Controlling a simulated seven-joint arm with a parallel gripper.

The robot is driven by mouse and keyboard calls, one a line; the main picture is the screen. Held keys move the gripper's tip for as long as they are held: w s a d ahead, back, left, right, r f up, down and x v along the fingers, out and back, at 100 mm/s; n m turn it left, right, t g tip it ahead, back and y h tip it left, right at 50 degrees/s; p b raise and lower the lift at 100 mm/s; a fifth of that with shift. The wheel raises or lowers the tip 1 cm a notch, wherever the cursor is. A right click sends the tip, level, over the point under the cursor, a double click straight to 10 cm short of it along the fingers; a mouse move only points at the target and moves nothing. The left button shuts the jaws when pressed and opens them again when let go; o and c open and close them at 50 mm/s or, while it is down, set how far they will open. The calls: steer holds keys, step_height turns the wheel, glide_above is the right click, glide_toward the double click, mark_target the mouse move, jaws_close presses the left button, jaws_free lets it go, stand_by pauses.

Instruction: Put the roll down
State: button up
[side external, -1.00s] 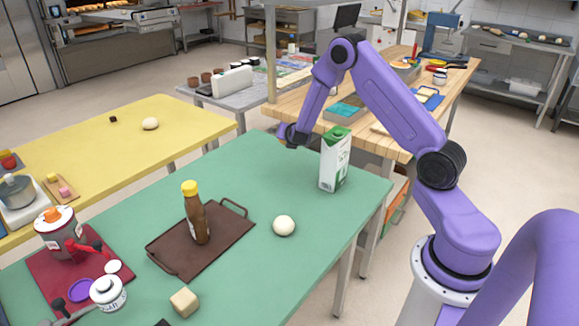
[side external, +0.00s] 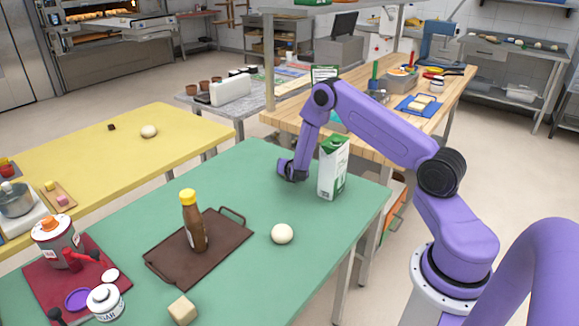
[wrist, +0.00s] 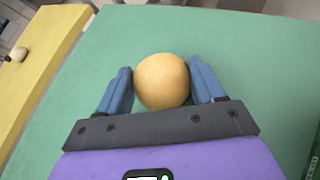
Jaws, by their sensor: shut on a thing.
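The roll (wrist: 162,81) is a round, golden-tan ball seen in the wrist view between the two blue fingers of my gripper (wrist: 162,86). My gripper is shut on it, with a finger against each side. In the side external view my gripper (side external: 283,178) is low over the back part of the green table (side external: 275,190), left of a milk carton. The roll is hidden there behind my wrist. I cannot tell whether the roll touches the table.
The milk carton (side external: 333,168) stands close to the right of my gripper. A brown tray (side external: 178,262) with a sauce bottle (side external: 195,222) and a pale round dough ball (side external: 282,234) are nearer the front. The green table left of my gripper is clear.

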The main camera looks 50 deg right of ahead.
steer(key=shift+f, duration=0.15)
steer(key=o, duration=1)
